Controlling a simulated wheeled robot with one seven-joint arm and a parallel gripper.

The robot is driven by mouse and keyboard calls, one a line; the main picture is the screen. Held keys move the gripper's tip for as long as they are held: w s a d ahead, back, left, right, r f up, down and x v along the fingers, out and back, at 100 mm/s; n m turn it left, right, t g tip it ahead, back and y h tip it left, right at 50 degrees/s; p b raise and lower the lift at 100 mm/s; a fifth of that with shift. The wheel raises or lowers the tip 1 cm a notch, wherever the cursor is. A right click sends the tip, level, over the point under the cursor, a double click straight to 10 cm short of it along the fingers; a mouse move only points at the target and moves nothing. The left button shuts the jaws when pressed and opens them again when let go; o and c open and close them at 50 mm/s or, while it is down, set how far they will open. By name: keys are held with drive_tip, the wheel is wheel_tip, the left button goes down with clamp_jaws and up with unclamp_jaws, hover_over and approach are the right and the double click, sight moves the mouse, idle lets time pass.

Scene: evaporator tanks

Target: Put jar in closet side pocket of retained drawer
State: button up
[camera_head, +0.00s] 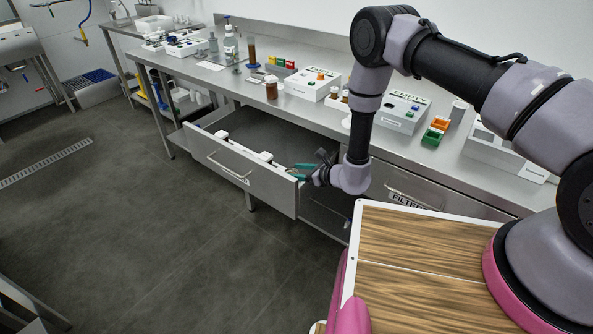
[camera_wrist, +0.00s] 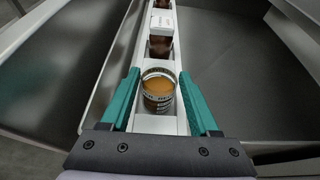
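In the wrist view, a small round jar (camera_wrist: 158,90) with orange-brown content and a printed label stands between the two teal fingers of my gripper (camera_wrist: 160,76). The jar is upright, in or just over the narrow white side pocket (camera_wrist: 155,124) of the pulled-out drawer. The fingertips flank its rim closely; I cannot tell whether they press on it. In the head view my gripper (camera_head: 303,170) is at the near end of the open drawer (camera_head: 238,170), at its front edge. The jar cannot be made out there.
Further along the pocket are a brown jar (camera_wrist: 161,46) and a white-topped item (camera_wrist: 163,22). The drawer's wide grey floor (camera_wrist: 235,75) is bare. The steel counter (camera_head: 215,72) above holds bottles and boxes. A closed drawer (camera_head: 415,192) is at the right.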

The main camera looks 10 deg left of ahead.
drive_tip(key=shift+o, duration=1.2)
